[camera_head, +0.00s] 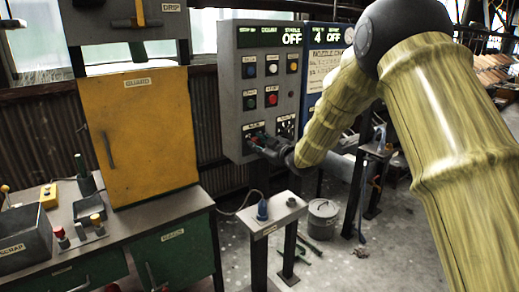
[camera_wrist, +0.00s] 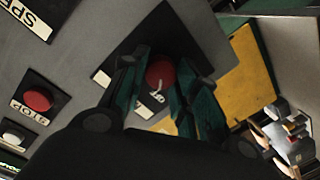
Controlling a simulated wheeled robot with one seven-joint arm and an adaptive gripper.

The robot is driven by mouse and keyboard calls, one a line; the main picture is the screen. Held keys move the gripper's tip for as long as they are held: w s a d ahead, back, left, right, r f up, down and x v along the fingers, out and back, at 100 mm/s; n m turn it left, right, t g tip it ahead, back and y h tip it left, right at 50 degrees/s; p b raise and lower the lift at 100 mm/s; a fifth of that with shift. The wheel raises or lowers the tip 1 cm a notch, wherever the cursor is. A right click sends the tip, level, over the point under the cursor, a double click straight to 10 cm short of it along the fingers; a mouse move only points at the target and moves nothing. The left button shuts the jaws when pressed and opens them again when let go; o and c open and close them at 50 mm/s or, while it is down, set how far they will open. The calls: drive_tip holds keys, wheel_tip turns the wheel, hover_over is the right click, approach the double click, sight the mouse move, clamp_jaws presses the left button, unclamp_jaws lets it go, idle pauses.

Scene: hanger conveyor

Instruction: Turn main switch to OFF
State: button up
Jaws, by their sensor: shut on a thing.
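The main switch (camera_wrist: 160,70) is a red knob on a dark plate low on the grey control panel (camera_head: 235,90). In the wrist view it sits between the two green fingers of my gripper (camera_wrist: 161,82), which is shut on it. Part of the knob and of the plate's lettering is hidden by the fingers. In the head view my gripper (camera_head: 262,142) reaches the lower left of the panel and largely covers the switch. The knob's exact turn angle cannot be told. The panel's top display shows large letters reading OFF.
Above the switch are several push buttons, among them a red stop button (camera_wrist: 38,99). A blue panel (camera_head: 322,65) stands to the right. A yellow cabinet (camera_head: 150,135) on a bench is at the left. A small pedestal (camera_head: 272,215) and a bucket (camera_head: 322,218) stand below.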

drive_tip(key=shift+n, duration=0.3)
drive_tip(key=o, duration=1)
drive_tip(key=v, duration=1.2)
drive_tip(key=shift+r, duration=0.1)
